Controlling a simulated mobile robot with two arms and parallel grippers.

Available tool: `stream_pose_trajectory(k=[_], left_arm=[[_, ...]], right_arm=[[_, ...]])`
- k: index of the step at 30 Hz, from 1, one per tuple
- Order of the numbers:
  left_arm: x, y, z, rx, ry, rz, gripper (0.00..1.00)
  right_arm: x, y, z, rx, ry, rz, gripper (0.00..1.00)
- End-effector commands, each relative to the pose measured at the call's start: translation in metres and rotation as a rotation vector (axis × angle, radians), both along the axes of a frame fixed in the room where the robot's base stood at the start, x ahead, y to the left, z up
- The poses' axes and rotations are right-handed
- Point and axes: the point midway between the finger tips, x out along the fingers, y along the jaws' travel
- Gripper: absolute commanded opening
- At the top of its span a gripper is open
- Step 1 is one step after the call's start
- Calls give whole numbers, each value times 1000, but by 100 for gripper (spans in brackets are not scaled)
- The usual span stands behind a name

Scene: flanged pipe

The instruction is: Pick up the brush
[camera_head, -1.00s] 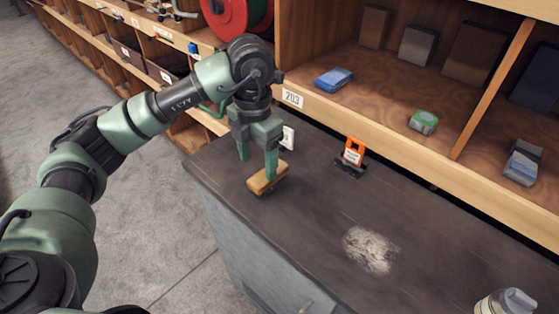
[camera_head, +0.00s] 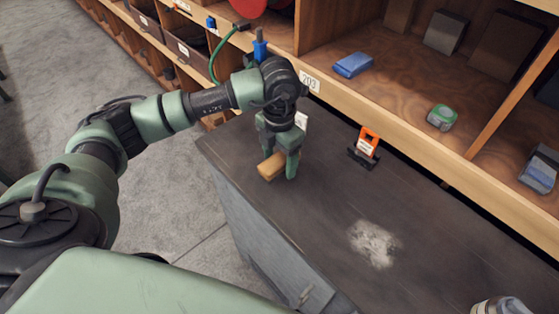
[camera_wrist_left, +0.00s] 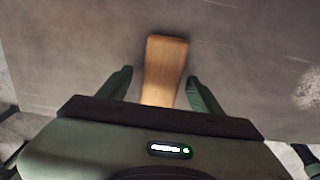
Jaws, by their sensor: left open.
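The brush (camera_head: 270,167) is a tan wooden block lying on the dark bench top near its left end. It also shows in the left wrist view, where its wooden top (camera_wrist_left: 165,68) lies between my two fingers and extends ahead of them. My left gripper (camera_head: 279,165) is open and low over the bench, with one finger on each side of the brush. I see a gap between the brush and each finger in the left wrist view (camera_wrist_left: 160,80). The brush's underside is hidden. My right gripper is not in view.
A pale powdery patch (camera_head: 374,243) lies on the bench top (camera_head: 320,215). An orange-and-black tagged item (camera_head: 366,146) stands near the shelf edge. A wooden shelf behind holds a blue block (camera_head: 353,65) and a green item (camera_head: 441,117). A bottle (camera_head: 500,306) is at lower right.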

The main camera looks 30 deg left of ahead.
Motion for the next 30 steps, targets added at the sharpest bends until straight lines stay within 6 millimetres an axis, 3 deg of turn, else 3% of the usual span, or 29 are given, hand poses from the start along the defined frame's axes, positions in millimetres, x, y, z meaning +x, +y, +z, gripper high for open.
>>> stream_pose_trajectory(k=[3,4,9,11,23,30], left_arm=[[0,0,0,0,0,0,65],[0,0,0,0,0,0,60],[0,0,0,0,1,0,13],[0,0,0,0,1,0,0],[0,0,7,0,0,0,0],[2,0,44,-1,-6,0,0]], right_arm=[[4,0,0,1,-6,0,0],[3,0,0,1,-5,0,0],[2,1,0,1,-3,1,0],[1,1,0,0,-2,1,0],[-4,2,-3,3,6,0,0],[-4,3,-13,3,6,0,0]])
